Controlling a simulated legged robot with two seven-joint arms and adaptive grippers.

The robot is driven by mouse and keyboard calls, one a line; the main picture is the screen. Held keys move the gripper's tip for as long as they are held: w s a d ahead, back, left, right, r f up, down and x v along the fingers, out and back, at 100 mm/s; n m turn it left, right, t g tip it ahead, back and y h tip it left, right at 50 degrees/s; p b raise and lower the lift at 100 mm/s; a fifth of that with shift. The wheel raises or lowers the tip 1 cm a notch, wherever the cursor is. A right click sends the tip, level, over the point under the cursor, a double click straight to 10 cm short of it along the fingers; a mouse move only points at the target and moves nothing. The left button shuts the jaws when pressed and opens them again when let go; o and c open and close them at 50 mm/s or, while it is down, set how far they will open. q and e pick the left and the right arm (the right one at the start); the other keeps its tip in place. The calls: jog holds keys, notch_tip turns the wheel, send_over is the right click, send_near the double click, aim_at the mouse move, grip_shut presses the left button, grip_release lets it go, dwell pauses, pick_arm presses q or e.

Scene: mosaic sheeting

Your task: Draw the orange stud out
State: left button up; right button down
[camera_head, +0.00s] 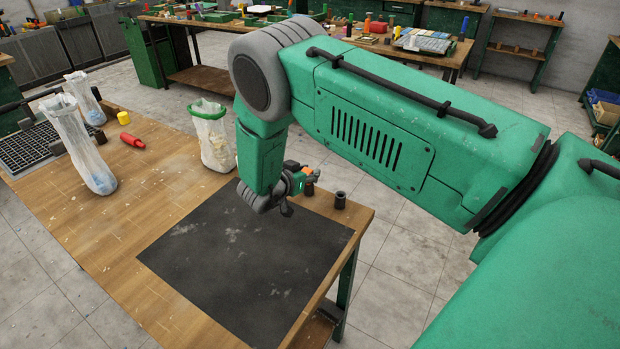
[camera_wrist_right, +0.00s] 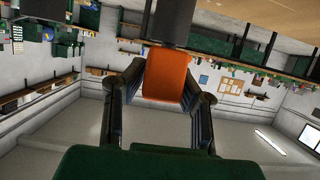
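The orange stud (camera_wrist_right: 167,75) shows between the two dark fingers of my right gripper (camera_wrist_right: 163,85) in the right wrist view. The fingertips close on its two sides. A dark cylindrical socket (camera_wrist_right: 170,20) lines up with the stud's far end. I cannot tell whether the stud's end is still inside it. In the head view my right gripper (camera_head: 297,183) is over the far right corner of the bench, with a bit of orange stud (camera_head: 308,171) showing beside it. The dark socket (camera_head: 309,189) is just below. My left gripper is out of view.
A second dark cylinder (camera_head: 340,200) stands close by near the bench edge. A black mat (camera_head: 240,265) lies clear in front. A green-rimmed bag (camera_head: 213,140), two clear bags, a red cylinder (camera_head: 131,141) and a yellow one (camera_head: 125,117) are to the left.

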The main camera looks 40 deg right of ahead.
jog(key=shift+a, duration=1.15)
jog(key=shift+d, duration=0.5)
jog(key=shift+d+f, duration=0.3)
jog(key=shift+d, duration=0.75)
jog(key=r, duration=0.9)
jog(key=shift+a+r+b, duration=0.1)
jog(key=shift+a+b, duration=0.25)
jog(key=shift+d+r, duration=0.15)
jog(key=shift+r, duration=0.25)
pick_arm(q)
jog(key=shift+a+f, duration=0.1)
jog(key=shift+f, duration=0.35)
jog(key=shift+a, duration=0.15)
pick_arm(e)
jog(key=shift+a, duration=0.2)
